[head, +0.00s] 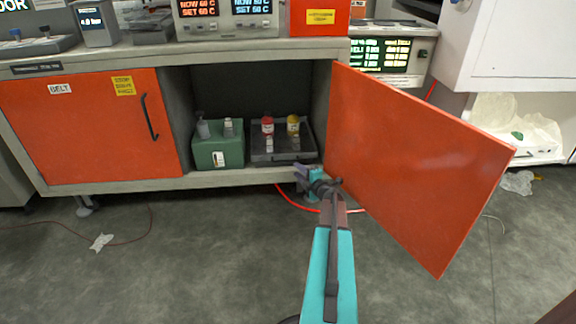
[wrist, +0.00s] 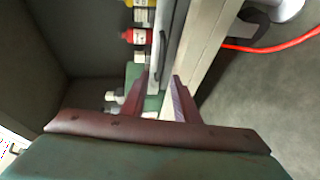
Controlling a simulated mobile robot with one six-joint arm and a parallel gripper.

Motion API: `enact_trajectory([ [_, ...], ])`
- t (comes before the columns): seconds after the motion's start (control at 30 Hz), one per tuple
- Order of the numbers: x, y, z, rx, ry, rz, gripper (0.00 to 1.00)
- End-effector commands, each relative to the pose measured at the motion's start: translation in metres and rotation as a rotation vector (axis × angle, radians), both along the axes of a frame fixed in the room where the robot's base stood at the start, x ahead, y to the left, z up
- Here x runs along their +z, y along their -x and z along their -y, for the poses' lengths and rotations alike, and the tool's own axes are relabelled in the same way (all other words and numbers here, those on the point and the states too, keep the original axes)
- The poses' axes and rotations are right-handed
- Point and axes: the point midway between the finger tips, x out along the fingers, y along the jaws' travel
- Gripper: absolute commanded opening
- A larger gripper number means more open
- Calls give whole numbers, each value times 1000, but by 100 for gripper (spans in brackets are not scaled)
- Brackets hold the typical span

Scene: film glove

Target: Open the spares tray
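A dark grey tray (head: 306,146), apparently the spares tray, sits inside the open cabinet with a red-capped bottle (head: 267,126) and a yellow-capped bottle (head: 293,126) in it. In the wrist view its front wall (wrist: 173,45) runs lengthwise up the picture, with a thin dark handle (wrist: 162,48) along it. My gripper (head: 299,172) is low in front of the cabinet's sill, at the tray's right front. In the wrist view its fingers (wrist: 159,86) are apart, pointing along the tray front. I cannot tell whether they touch the handle.
A green box (head: 219,148) with bottles stands left of the tray. The orange door (head: 415,155) is swung open, close to the right of my arm. The cabinet sill (head: 240,178) runs below the tray. A red cable (head: 291,203) lies on the floor; open floor lies in front.

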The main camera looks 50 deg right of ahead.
Motion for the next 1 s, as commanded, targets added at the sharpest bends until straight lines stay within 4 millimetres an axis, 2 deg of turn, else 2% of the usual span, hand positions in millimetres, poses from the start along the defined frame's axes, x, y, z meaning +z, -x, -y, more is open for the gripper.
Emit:
enact_trajectory([
  [0.1,-6,-16,5,2,1,0,28],
  [0.6,-17,-72,22,1,0,0,28],
  [0.8,-19,-90,27,2,1,0,28],
  [1.0,-19,-97,29,1,0,0,28],
])
